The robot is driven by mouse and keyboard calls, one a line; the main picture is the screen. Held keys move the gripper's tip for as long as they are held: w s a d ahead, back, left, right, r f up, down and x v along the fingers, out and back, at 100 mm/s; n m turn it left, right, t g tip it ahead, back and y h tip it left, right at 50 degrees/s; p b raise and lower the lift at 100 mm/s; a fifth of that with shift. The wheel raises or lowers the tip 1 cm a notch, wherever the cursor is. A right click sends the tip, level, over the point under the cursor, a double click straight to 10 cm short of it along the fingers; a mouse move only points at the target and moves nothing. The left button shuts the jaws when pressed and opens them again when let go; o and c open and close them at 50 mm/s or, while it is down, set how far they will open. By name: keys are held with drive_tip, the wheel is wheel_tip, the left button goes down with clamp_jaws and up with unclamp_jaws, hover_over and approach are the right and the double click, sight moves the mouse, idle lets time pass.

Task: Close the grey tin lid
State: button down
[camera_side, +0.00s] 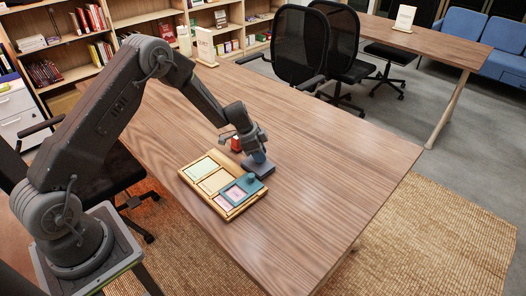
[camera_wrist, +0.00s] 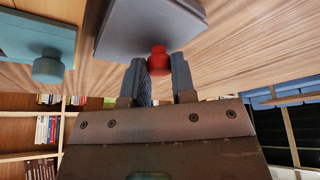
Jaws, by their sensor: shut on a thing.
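A grey slab-like lid (camera_side: 260,168) sits at the far right edge of the wooden tray (camera_side: 187,183). In the wrist view the grey lid (camera_wrist: 135,30) fills the top middle and carries a red knob (camera_wrist: 158,58). My gripper (camera_side: 257,155) is right above the lid; in the wrist view its two fingers (camera_wrist: 160,75) are shut on the red knob, one on each side. The side view hides the knob behind my fingers. I cannot tell whether the lid touches the tray or is held just above it.
A teal lid (camera_side: 238,190) with a knob lies partly over the tray's pink compartment (camera_side: 229,199); it also shows in the wrist view (camera_wrist: 25,38). The table's right is clear.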

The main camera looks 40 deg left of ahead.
drive_tip(key=c, duration=0.9)
unclamp_jaws()
drive_tip(key=shift+c, duration=0.2)
drive_tip(key=v, duration=1.3)
drive_tip(key=shift+r, duration=0.4)
drive_tip(key=shift+s+a, duration=0.1)
